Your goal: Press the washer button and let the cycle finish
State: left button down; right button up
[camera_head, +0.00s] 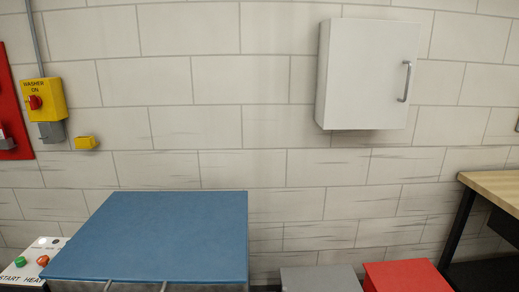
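A yellow box (48,95) labelled "WASHER ON" hangs on the wall at the upper left, with a red knob (34,102) on its front. A blue-topped machine (165,235), its top closed, stands at the lower left. Beside it a white control panel (35,262) carries a green button (20,261), a red button (43,260) and two smaller round lights or buttons. Its visible lettering reads "START" and "HEAT". I cannot tell from this view whether this machine is the washer. Neither of my grippers is in view.
A white wall cabinet (366,75) hangs at the upper right, shut. A grey box (320,279) and a red box (406,276) stand low at the bottom. A wooden-topped table (497,187) is at the right edge. A small yellow fixture (86,142) is on the wall.

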aim_at(21, 261)
jog(key=u, duration=1.5)
